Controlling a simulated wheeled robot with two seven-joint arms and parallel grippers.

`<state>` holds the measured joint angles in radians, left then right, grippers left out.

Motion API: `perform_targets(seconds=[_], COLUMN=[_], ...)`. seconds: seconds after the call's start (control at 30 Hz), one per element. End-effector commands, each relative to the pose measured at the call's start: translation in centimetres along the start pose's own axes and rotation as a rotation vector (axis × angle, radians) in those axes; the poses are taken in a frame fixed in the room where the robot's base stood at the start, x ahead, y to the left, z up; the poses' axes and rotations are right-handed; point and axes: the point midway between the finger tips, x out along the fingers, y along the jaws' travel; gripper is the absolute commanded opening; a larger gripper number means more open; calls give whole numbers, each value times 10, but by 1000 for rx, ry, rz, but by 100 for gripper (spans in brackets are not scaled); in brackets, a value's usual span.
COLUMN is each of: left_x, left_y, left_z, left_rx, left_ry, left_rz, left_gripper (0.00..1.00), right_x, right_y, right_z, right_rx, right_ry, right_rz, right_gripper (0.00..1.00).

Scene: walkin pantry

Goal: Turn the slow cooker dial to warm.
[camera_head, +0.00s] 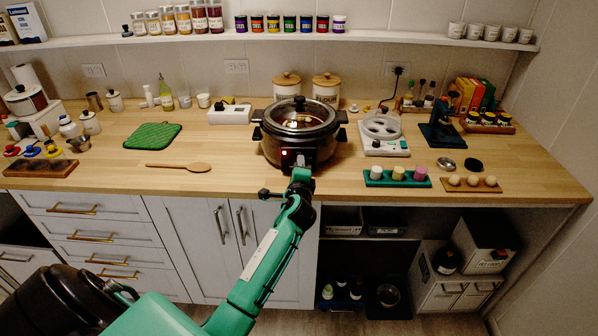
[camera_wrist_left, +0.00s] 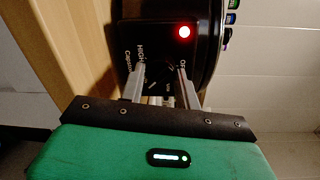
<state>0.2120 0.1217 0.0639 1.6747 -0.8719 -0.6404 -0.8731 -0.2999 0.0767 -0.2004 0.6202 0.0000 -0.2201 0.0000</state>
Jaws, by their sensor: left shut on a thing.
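The slow cooker (camera_head: 298,132) is black with a glass lid and stands on the wooden counter, its front facing me. Its control panel (camera_wrist_left: 150,40) shows in the left wrist view with a lit red light (camera_wrist_left: 184,32) and the printed words "HIGH" and "OFF"; other lettering is too small or covered. My left gripper (camera_head: 300,168) is at the front of the cooker, and in the left wrist view its two fingers (camera_wrist_left: 160,85) are closed on the dial at the panel. The dial is mostly hidden between the fingers, so its setting cannot be read. My right gripper is not in view.
A wooden spoon (camera_head: 178,167) and green potholder (camera_head: 153,136) lie left of the cooker. A white kitchen scale (camera_head: 384,150) and a green tray (camera_head: 376,183) with small cups stand to its right. The counter's front edge runs beneath my left arm.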

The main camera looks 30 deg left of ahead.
Motion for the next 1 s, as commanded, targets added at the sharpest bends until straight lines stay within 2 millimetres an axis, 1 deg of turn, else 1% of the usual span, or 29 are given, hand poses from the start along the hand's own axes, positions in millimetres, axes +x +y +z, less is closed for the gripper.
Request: perform_targets(seconds=[0.03, 0.27, 0.5, 0.63, 0.8, 1.0], left_x=[0, 0, 0, 0, 0, 0], left_y=[3, 3, 2, 2, 2, 2], left_z=[-1, -1, 0, 0, 1, 1], left_rx=[-46, -264, -492, -615, -771, -931], left_ry=[3, 16, 30, 38, 48, 57], left_rz=[4, 5, 5, 6, 8, 9], left_gripper=[10, 10, 10, 10, 10, 10], right_x=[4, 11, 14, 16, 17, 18], right_y=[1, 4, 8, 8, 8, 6], right_z=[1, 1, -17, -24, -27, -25], right_rx=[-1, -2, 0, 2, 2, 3], right_ry=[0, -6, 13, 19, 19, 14], right_rz=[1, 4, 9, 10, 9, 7], right_gripper=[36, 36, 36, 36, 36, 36])
